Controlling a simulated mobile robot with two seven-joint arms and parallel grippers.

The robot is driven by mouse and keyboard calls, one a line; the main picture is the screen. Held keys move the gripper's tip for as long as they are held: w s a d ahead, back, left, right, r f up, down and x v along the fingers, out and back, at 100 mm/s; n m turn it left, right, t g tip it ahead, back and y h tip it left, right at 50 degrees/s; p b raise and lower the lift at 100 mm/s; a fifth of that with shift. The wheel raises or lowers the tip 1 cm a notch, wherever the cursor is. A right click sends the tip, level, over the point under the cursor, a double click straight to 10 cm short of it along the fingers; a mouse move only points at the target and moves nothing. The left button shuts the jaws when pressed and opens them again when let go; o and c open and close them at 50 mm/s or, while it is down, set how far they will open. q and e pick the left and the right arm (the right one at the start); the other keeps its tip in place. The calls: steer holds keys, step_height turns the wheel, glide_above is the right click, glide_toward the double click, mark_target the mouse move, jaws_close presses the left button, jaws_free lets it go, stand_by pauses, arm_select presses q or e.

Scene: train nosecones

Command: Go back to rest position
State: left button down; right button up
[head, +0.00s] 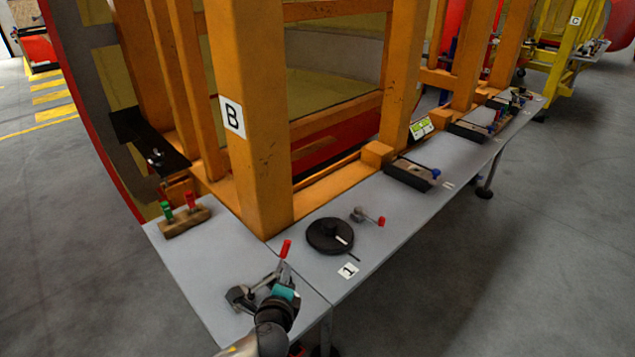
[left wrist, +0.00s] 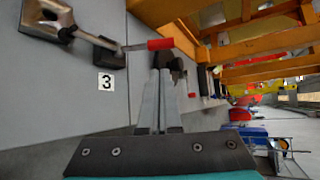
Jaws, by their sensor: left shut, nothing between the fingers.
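My left gripper (head: 284,279) is over the near corner of the grey table (head: 205,270), with its teal part showing. In the left wrist view its two fingers (left wrist: 161,72) are together, with nothing between them. A metal toggle clamp with a red handle (head: 286,249) stands on the table beside the gripper; my arm partly hides it in the head view. In the left wrist view the clamp's red handle (left wrist: 160,44) shows just above the fingertips. I cannot tell whether they touch. My right gripper is not in view.
Orange posts, one marked B (head: 232,117), rise behind the table. A black disc (head: 330,236), a smaller red-handled clamp (head: 367,216) and a wooden block with red and green pegs (head: 185,219) are on the table. The grey floor (head: 480,280) at right is clear.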

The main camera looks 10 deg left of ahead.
arm_select(q)
steer(key=s+a+r+n+g+h, duration=0.15)
steer(key=s+n+g, duration=0.35)
steer(key=s+n, duration=0.7)
steer(key=s+a+r+n+g, duration=0.15)
steer(key=s+n+g, duration=0.45)
steer(key=s, duration=1.1)
step_height(320, 180, down, 33)
steer(key=s+d+b, duration=0.1)
steer(key=s+b, duration=0.1)
steer(key=b, duration=0.9)
steer(key=s+a+f+b, duration=0.1)
steer(key=s+f+b, duration=0.3)
steer(key=s+f, duration=0.3)
steer(key=s+a+f+g+b, duration=0.1)
steer(key=s+f+b, duration=0.4)
steer(key=f, duration=1.1)
steer(key=s, duration=0.3)
steer(key=shift+s+a+n+g, duration=0.15)
steer(key=shift+a+n+g, duration=0.15)
steer(key=shift+a, duration=0.05)
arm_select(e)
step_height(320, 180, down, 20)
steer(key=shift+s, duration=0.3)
